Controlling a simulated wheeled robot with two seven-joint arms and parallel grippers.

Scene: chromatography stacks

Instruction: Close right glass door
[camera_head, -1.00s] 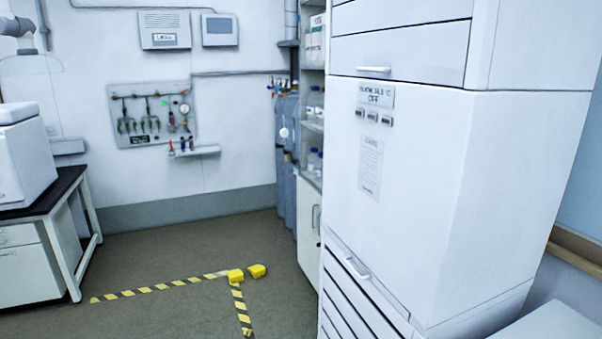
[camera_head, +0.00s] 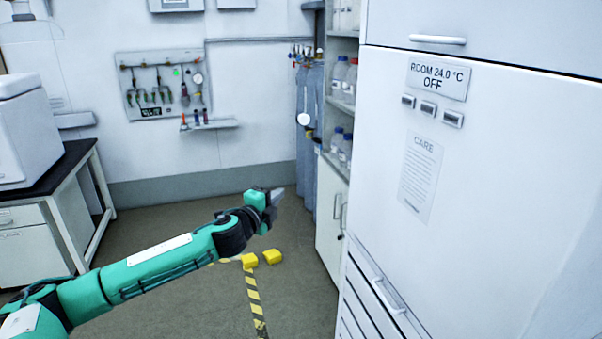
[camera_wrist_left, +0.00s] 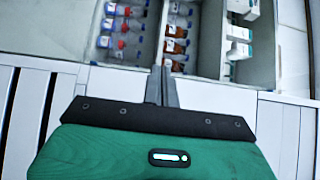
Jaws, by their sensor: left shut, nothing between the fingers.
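My left gripper (camera_head: 277,193) is shut and empty, held out over the floor to the left of the shelf cabinet. In the left wrist view its shut fingers (camera_wrist_left: 162,86) point at the shelf cabinet. The shelf cabinet (camera_head: 329,215) stands behind the tall white unit, which hides much of it. Its shelves hold bottles with blue caps (camera_head: 345,80). From the wrist, I see blue-capped bottles (camera_wrist_left: 122,28), brown bottles (camera_wrist_left: 177,42) and white boxes (camera_wrist_left: 239,40) in it. I cannot clearly make out the right glass door in either view. My right gripper is not in view.
The tall white unit (camera_head: 480,160) fills the right side close by. Blue-grey gas cylinders (camera_head: 308,150) stand beside the cabinet. A dark-topped bench (camera_head: 62,172) is at the left. Yellow floor blocks (camera_head: 272,257) and striped tape (camera_head: 254,290) lie on otherwise clear floor.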

